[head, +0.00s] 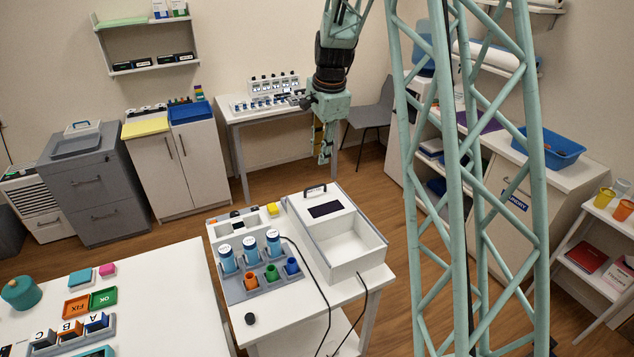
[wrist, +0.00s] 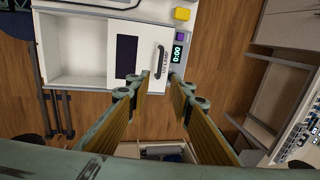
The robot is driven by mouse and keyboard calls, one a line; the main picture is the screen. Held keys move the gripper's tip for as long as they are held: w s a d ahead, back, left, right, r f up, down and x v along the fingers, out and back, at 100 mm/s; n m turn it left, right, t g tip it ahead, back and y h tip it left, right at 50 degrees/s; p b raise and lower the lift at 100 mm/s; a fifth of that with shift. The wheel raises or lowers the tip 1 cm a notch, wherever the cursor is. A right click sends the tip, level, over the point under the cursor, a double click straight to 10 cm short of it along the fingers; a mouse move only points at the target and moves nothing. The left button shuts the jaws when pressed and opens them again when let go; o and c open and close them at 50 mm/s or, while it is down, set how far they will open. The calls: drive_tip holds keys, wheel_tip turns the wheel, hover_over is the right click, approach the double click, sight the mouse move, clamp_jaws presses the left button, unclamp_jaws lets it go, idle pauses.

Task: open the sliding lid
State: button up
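The sliding lid (head: 337,223) is a white panel with a dark rectangular window and a dark bar handle (head: 314,190) at its back end. It covers the back part of a white box (head: 350,273); the front part is uncovered and looks empty. In the wrist view the lid (wrist: 146,38) fills the upper middle, with its handle (wrist: 160,61) upright at its right edge. My gripper (head: 322,155) hangs in the air above and behind the box. In the wrist view my gripper (wrist: 160,84) is open and empty, its fingertips just below the handle in the picture, not touching it.
A small display reading 0:00 (wrist: 177,54) and a yellow block (wrist: 182,14) sit beside the handle end. A black cable (head: 318,285) runs along the box's left side.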

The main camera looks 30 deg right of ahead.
drive_tip(key=shift+f, duration=0.1)
hover_over(322, 199)
drive_tip(key=w, duration=0.3)
drive_tip(key=shift+a+f, duration=0.15)
drive_tip(key=shift+f, duration=6.45)
clamp_jaws()
